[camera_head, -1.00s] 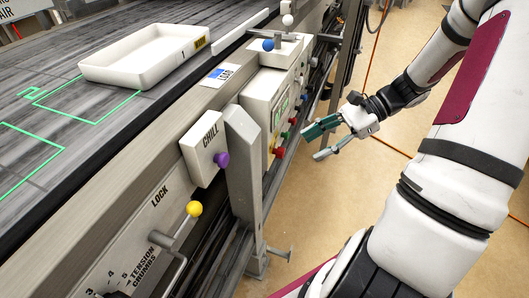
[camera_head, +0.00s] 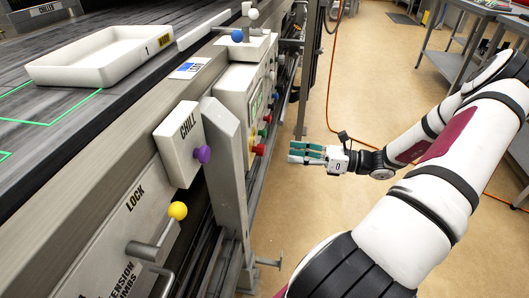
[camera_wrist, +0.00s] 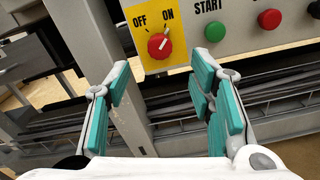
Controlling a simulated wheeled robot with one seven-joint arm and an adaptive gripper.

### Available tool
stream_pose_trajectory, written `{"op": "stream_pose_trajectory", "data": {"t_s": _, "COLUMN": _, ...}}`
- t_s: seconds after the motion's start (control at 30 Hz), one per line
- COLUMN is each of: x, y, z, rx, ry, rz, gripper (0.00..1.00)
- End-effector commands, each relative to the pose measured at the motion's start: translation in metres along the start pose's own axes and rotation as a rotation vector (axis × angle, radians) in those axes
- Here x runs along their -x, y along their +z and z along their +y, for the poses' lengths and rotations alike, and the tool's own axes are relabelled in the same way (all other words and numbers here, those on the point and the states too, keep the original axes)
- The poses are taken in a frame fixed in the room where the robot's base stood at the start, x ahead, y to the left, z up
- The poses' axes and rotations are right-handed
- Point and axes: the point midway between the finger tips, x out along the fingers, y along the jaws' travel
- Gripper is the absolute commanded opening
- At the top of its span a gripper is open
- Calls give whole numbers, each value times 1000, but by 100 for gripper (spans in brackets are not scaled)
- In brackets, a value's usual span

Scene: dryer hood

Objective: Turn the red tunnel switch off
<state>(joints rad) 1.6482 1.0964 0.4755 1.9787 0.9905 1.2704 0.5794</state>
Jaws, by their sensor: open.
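The red tunnel switch (camera_wrist: 159,46) is a round rotary knob on a yellow plate marked OFF and ON. Its white pointer slants up and right toward ON. In the head view a red knob (camera_head: 259,149) near the front of the panel appears to be this switch. My gripper (camera_wrist: 163,72) is open and empty, with its teal-padded fingers on either side of the switch's line in the wrist view. In the head view my gripper (camera_head: 292,152) points left at the panel, a short gap away from the knob.
A green START button (camera_wrist: 215,30) and a red button (camera_wrist: 270,18) sit right of the switch. A grey post (camera_head: 226,165) stands beside the panel. A CHILL box with a purple knob (camera_head: 202,154) and a yellow-balled lever (camera_head: 177,210) are nearer. Floor right of the machine is open.

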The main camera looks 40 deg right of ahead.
Motion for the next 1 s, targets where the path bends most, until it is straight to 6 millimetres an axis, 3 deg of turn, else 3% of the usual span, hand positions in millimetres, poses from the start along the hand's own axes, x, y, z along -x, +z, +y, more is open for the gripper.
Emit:
{"op": "stream_pose_trajectory", "data": {"t_s": 0.3, "x": -62, "y": -2, "z": 0, "rx": 1, "ry": 3, "rz": 1, "gripper": 49}}
{"op": "stream_pose_trajectory", "data": {"t_s": 0.5, "x": -86, "y": -1, "z": 0, "rx": 0, "ry": 2, "rz": 1, "gripper": 49}}
{"op": "stream_pose_trajectory", "data": {"t_s": 0.93, "x": -94, "y": 0, "z": 1, "rx": 1, "ry": 1, "rz": 2, "gripper": 49}}
{"op": "stream_pose_trajectory", "data": {"t_s": 1.0, "x": -94, "y": 0, "z": 0, "rx": 1, "ry": 1, "rz": 2, "gripper": 33}}
